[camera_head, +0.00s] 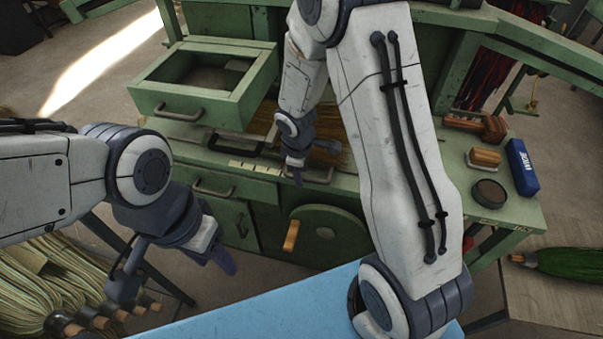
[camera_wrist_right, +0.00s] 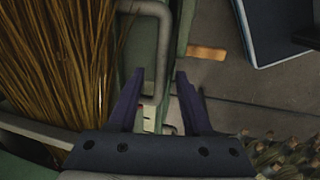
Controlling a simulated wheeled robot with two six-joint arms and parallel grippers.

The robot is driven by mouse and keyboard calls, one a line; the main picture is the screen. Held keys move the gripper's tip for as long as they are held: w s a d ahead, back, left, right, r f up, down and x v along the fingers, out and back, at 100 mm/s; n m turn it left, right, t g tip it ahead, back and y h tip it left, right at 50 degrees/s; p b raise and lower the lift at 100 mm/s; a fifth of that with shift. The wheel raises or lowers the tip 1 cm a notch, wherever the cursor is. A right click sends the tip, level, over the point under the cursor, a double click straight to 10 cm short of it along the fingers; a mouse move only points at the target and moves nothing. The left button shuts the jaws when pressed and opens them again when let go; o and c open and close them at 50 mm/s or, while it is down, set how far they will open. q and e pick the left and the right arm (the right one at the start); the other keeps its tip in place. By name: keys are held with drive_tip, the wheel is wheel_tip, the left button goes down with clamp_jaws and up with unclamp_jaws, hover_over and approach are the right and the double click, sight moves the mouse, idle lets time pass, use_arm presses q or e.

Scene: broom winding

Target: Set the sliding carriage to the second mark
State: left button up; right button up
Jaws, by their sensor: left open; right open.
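A pale scale strip with dark marks (camera_head: 255,168) runs along the front edge of the green bench. A grey bent handle (camera_head: 318,178) stands at this edge, right of the strip; I cannot tell for certain that it belongs to the sliding carriage. My right gripper (camera_head: 294,172) is at the bench edge beside this handle. In the right wrist view the bent handle (camera_wrist_right: 155,50) shows ahead of the open, empty fingers (camera_wrist_right: 160,100); contact is not visible. My left gripper (camera_head: 222,262) is open and empty, in front of the bench. The carriage body is partly hidden by my right arm.
Broom bristles (camera_wrist_right: 55,60) lie close left of my right gripper. A green wheel with a wooden crank handle (camera_head: 291,236) is below the bench edge. An open green drawer box (camera_head: 205,80) stands behind. A blue surface (camera_head: 270,312) is in front. A blue box (camera_head: 522,168) stands right.

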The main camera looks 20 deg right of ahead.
drive_tip(key=shift+f, duration=0.1)
clamp_jaws()
idle(1.4)
